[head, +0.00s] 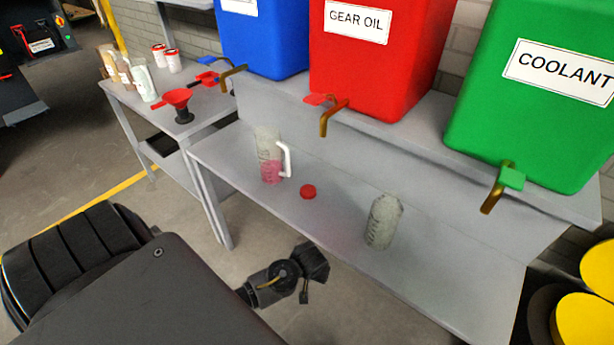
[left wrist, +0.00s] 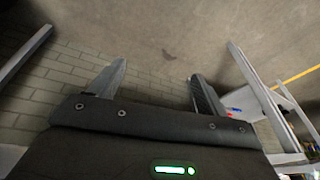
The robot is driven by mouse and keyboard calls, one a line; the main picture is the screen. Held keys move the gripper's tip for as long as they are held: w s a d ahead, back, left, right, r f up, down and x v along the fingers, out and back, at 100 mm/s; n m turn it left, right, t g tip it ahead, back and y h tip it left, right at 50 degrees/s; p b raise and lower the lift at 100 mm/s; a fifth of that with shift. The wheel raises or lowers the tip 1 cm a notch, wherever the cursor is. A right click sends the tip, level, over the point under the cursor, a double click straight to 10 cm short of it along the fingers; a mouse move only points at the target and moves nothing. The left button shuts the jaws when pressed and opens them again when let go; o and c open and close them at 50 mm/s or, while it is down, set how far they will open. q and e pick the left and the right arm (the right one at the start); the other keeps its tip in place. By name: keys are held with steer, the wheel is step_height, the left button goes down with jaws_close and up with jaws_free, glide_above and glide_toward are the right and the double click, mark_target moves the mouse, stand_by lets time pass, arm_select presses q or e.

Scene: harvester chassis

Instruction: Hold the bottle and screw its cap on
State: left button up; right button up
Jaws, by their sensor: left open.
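The pale, translucent bottle (head: 384,222) stands on the right part of the grey bench, and I see no cap on its top. A small red cap (head: 308,191) lies on the bench to the left of the bottle. My left gripper (left wrist: 157,70) is open and empty in the left wrist view, its two fingers well apart with only floor and wall behind them. In the head view a dark gripper (head: 314,268), which appears to be my left one, is in front of the bench, apart from bottle and cap. My right gripper is not in view.
A clear jug (head: 268,150) with a white handle and pink liquid stands left of the cap. Blue, red (head: 372,60) and green (head: 535,100) tanks with taps stand on the raised shelf behind. A side table holds a red funnel (head: 177,98). Yellow drums (head: 585,320) are at right.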

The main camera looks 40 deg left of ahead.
arm_select(q)
step_height(320, 180, up, 13)
steer(key=w+n+p, duration=0.2)
steer(key=w+a+r+n, duration=0.1)
steer(key=w, duration=0.1)
steer(key=w+a+r+n+y, duration=0.1)
steer(key=w+a, duration=0.1)
steer(key=w, duration=0.1)
steer(key=w+a+n, duration=0.1)
steer(key=w, duration=0.1)
steer(key=shift+w+a+r+n+y, duration=0.2)
steer(key=shift+r+n+y, duration=0.1)
steer(key=shift+r+y, duration=0.1)
steer(key=w+a+r+n+y, duration=0.1)
steer(key=w+a+r+n, duration=0.3)
steer(key=w+a+r, duration=0.1)
steer(key=shift+w+a+r+n+g+y, duration=0.15)
steer(key=shift+w+a+n+g+y, duration=0.25)
steer(key=shift+w, duration=0.35)
glide_toward(308, 192)
steer(key=x, duration=0.3)
steer(key=shift+s+a+p, duration=0.1)
steer(key=shift+a+p, duration=0.05)
steer(key=shift+p, duration=0.25)
